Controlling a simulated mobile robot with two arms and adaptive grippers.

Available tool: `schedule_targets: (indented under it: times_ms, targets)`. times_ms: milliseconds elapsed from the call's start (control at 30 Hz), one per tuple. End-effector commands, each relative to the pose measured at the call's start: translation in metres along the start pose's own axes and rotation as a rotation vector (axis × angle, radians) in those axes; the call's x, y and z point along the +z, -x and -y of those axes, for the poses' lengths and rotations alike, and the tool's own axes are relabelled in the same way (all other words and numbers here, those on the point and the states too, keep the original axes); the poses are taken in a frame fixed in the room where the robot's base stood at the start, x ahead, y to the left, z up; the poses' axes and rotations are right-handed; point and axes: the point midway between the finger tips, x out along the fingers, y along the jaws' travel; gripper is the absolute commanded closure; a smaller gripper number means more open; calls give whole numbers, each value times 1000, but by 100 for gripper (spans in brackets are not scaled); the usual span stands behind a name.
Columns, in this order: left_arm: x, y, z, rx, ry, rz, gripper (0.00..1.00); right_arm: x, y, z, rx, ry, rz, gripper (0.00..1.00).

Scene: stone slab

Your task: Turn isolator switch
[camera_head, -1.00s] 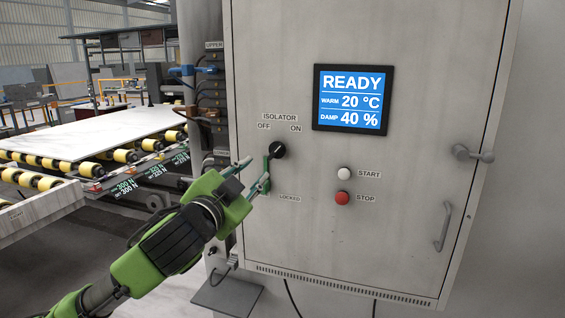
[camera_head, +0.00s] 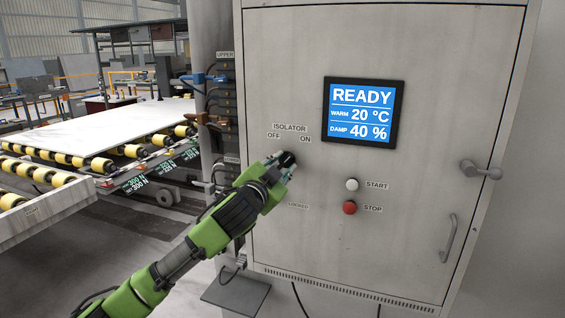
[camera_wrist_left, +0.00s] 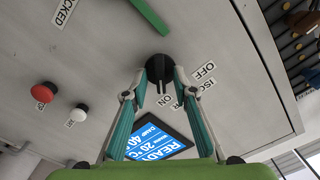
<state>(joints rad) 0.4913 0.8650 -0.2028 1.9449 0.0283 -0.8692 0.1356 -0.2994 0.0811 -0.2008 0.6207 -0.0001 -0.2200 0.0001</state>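The isolator switch is a black round knob (camera_head: 288,158) on the grey cabinet door, under the ISOLATOR label with OFF at left and ON at right. My left gripper (camera_head: 280,166) is at the knob and partly covers it in the head view. In the left wrist view the knob (camera_wrist_left: 159,66) sits between the two fingertips (camera_wrist_left: 160,80), one on each side. The fingers are apart, and I see no clear contact with the knob. The knob's exact pointing is hard to tell. My right gripper is in neither view.
A white START button (camera_head: 352,184) and a red STOP button (camera_head: 350,207) are right of the knob. A blue READY display (camera_head: 361,112) is above them. A green bar (camera_wrist_left: 151,15) lies on the panel near the LOCKED label. A roller conveyor (camera_head: 100,170) stands at left.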

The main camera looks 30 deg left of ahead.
Motion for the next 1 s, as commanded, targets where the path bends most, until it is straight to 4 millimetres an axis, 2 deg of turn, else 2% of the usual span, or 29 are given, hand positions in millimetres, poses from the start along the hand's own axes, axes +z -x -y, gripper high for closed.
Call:
schedule_targets:
  times_ms: [200, 267, 300, 333, 733, 1000]
  targets:
    - [0, 0, 0, 0, 0, 0, 74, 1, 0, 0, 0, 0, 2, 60]
    - [0, 0, 0, 0, 0, 0, 87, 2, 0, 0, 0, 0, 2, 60]
    - [0, 0, 0, 0, 0, 0, 98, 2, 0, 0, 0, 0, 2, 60]
    - [0, 0, 0, 0, 0, 0, 100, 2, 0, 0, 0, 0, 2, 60]
    - [0, 0, 0, -1, 33, 1, 100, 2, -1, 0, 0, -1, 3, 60]
    - [1, 0, 0, 0, 190, 1, 100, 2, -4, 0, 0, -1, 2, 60]
